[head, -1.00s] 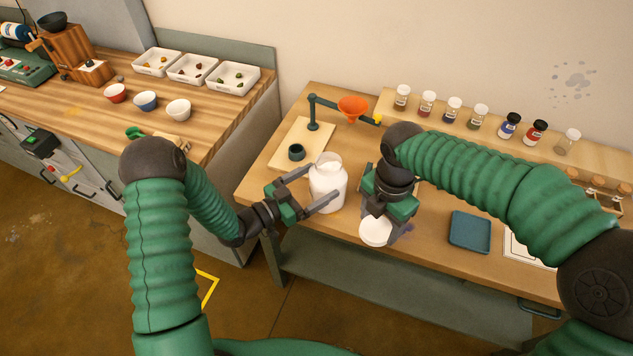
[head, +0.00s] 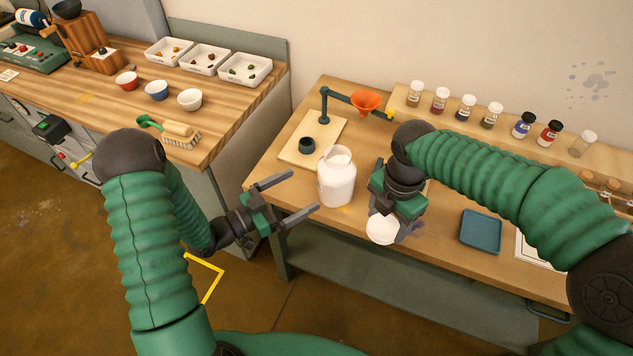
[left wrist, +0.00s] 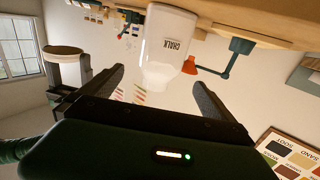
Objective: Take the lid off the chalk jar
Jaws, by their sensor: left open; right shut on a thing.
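The white chalk jar (head: 337,180) stands upright and open on the table, with white stuff showing at its mouth. In the left wrist view the jar (left wrist: 166,45) shows its CHALK label, beyond my left fingers. My left gripper (head: 298,198) is open and empty, to the left of the jar and apart from it. My right gripper (head: 384,222) is shut on the round white lid (head: 382,229), to the right of the jar near the table's front edge. The fingers of my right gripper are partly hidden.
A blue tray (head: 481,231) lies to the right on the table. Behind the jar are a board (head: 294,150) with a dark cup (head: 307,145) and an orange funnel (head: 365,101) on a stand. Several small jars line the back shelf (head: 455,126).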

